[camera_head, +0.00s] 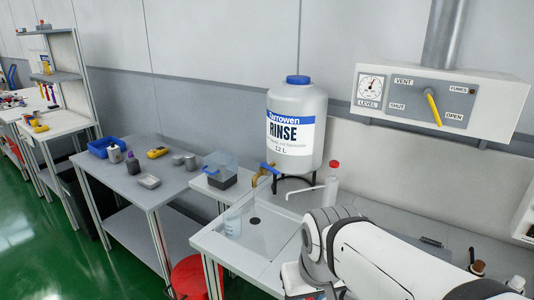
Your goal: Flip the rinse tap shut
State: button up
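The rinse tank (296,130) is a white rounded container with a blue cap, labelled RINSE, 12 L. It stands on a dark stand at the back of the sink bench. Its tap is a brass body (257,177) with a blue lever (271,168) on the tank's lower left side. I cannot tell the lever's exact angle at this size. A translucent beaker (233,223) stands in the sink basin below and left of the tap. My white arm reaches in from the lower right, well in front of the tank. My gripper's fingers do not show clearly.
A wash bottle with a red cap (332,180) stands right of the tank, its spout pointing left. A vent panel with a yellow lever (433,106) hangs upper right. Dark-capped bottles (477,268) stand lower right.

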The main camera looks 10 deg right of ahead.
aim_at(263, 165)
jog(key=u, duration=0.1)
jog(key=k, duration=0.85)
jog(key=z, duration=0.2)
jog(key=i, duration=0.9)
jog(key=u, duration=0.1)
jog(key=k, duration=0.5)
jog(key=u, duration=0.55)
jog(key=i, duration=0.85)
jog(key=z, duration=0.1)
